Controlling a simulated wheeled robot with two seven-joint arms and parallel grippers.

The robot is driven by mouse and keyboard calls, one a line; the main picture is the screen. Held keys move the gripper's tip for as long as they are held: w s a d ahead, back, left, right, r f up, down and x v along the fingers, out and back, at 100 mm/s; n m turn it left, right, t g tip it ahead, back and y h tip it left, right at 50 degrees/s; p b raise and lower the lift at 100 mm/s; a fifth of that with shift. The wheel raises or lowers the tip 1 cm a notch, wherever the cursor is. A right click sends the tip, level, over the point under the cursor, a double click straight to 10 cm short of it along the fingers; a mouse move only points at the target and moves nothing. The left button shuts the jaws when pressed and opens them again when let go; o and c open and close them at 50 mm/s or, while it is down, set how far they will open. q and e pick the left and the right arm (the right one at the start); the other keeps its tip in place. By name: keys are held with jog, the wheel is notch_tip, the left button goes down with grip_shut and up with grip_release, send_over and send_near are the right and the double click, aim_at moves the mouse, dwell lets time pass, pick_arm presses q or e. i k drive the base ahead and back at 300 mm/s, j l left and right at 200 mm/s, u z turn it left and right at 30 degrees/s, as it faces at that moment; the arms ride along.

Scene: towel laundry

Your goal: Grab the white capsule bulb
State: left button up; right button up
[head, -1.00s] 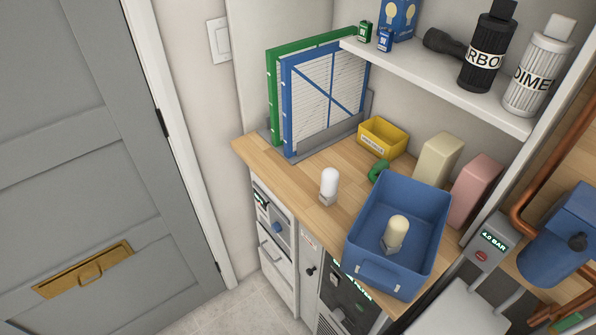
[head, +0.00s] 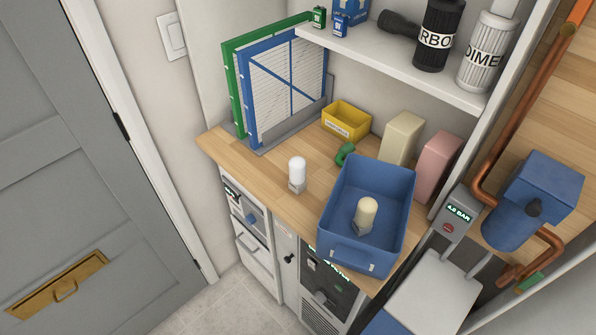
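The white capsule bulb (head: 297,171) stands upright on the wooden counter, its rounded white top above a grey base. It is left of the blue bin and apart from it. A similar cream-coloured bulb (head: 366,213) stands inside the blue bin (head: 338,240). Neither of my grippers shows in the head view, so I cannot see whether they are open or shut.
Green and blue framed filters (head: 285,85) stand in a rack behind the bulb. A yellow box (head: 346,121), a green object (head: 345,153), a cream block (head: 401,138) and a pink block (head: 437,165) stand on the counter (head: 262,172). A shelf (head: 390,65) overhangs the back.

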aim_at(297, 165)
jog(key=z, duration=1.95)
jog(key=k+j, duration=0.35)
jog(key=k, duration=0.15)
jog(key=k+j, duration=0.35)
jog(key=k, duration=0.2)
